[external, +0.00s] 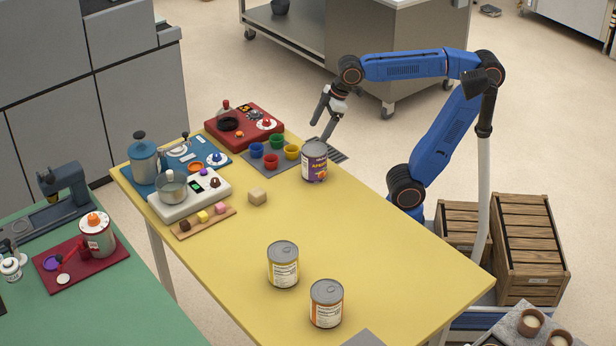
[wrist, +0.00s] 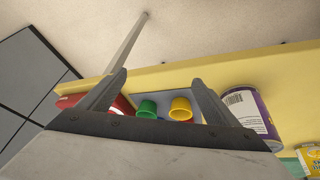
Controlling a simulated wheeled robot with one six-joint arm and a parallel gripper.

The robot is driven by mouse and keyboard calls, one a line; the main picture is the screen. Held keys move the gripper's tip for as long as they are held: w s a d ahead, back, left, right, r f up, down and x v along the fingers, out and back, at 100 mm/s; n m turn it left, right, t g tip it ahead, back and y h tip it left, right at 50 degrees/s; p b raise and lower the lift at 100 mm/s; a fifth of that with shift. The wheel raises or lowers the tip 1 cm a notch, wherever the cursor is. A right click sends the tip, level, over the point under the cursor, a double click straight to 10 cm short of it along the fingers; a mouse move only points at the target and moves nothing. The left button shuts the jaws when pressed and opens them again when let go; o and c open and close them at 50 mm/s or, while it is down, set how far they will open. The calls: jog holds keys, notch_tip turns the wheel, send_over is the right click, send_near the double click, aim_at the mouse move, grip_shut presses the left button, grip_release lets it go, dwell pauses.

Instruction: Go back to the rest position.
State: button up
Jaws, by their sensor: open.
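My gripper (external: 327,115) is open and empty. It hangs in the air near the far end of the yellow table (external: 370,240), above the small coloured cups and left of my blue arm's upper link. In the wrist view its two fingers (wrist: 155,90) stand apart with nothing held between them. A green cup (wrist: 147,109) and a yellow cup (wrist: 181,108) show beyond the fingers. A purple-labelled can (external: 314,161) stands upright on the table below and left of my arm, apart from the gripper. It also shows in the wrist view (wrist: 247,113).
Two more cans (external: 283,264) (external: 326,304) stand at the near part of the table. A red unit (external: 244,127), a blue board and a white unit (external: 190,196) crowd the left end. The table's middle is clear. Wooden crates (external: 527,245) stand at right.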

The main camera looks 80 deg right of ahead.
jog(key=s+d+f+m, duration=0.4)
jog(key=s+d+f, duration=0.2)
jog(key=s+f, duration=0.5)
jog(key=shift+s+f+h, duration=0.25)
jog(key=shift+f+h, duration=0.15)
jog(key=shift+f, duration=0.45)
jog(key=shift+o, duration=0.5)
notch_tip(320, 180, up, 30)
jog(key=n+g, duration=0.5)
jog(key=n, duration=1.3)
send_over(316, 148)
notch_tip(316, 148, down, 11)
jog(key=shift+a+f, duration=0.1)
jog(key=shift+a, duration=0.05)
jog(key=shift+w+a+f, duration=0.1)
jog(key=shift+f, duration=1.3)
jog(key=shift+w+f, duration=0.1)
jog(key=shift+f, duration=1.3)
